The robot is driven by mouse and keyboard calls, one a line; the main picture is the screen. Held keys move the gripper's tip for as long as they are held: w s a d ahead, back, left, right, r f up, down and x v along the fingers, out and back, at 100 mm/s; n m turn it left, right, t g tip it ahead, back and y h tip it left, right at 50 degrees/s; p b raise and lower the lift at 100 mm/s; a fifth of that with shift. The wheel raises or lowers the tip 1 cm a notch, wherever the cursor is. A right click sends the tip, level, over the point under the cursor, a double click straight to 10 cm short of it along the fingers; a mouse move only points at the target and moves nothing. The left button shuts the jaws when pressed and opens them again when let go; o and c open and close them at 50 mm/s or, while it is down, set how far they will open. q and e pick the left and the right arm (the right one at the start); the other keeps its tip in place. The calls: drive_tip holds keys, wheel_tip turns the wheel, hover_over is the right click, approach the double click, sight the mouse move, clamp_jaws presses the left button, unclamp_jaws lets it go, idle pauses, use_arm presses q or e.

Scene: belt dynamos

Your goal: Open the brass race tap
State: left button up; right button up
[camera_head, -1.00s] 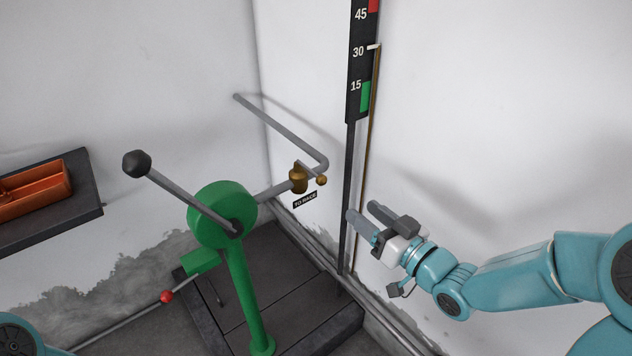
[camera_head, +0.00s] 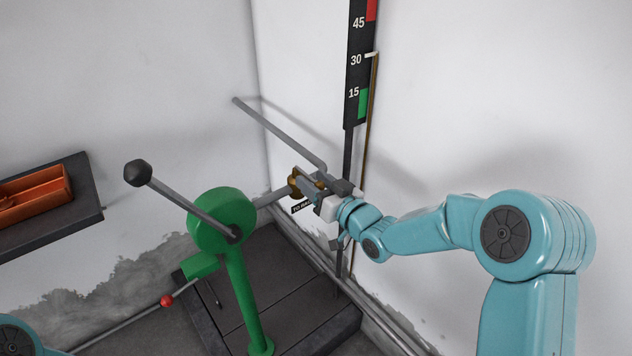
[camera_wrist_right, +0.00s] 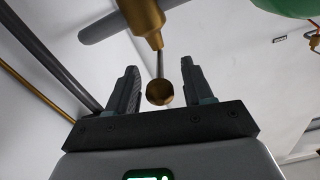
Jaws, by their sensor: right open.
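The brass race tap (camera_head: 294,184) sits on the grey pipe against the back corner, behind the green pump. In the right wrist view the tap's brass body (camera_wrist_right: 143,18) is at the top, with a thin stem leading down to a round brass knob (camera_wrist_right: 159,93). My right gripper (camera_head: 308,179) is at the tap and partly hides it and its "TO RACE" label (camera_head: 299,208). In the right wrist view my right gripper (camera_wrist_right: 158,80) is open, with the knob between its two fingers and a gap on each side. My left gripper is not in view.
The green pump (camera_head: 222,218) with its grey lever (camera_head: 185,198) stands left of the tap. A black gauge board (camera_head: 357,75) is on the wall just behind my right arm. An orange tray (camera_head: 35,195) sits on the dark shelf (camera_head: 75,205) at left.

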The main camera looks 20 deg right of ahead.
clamp_jaws()
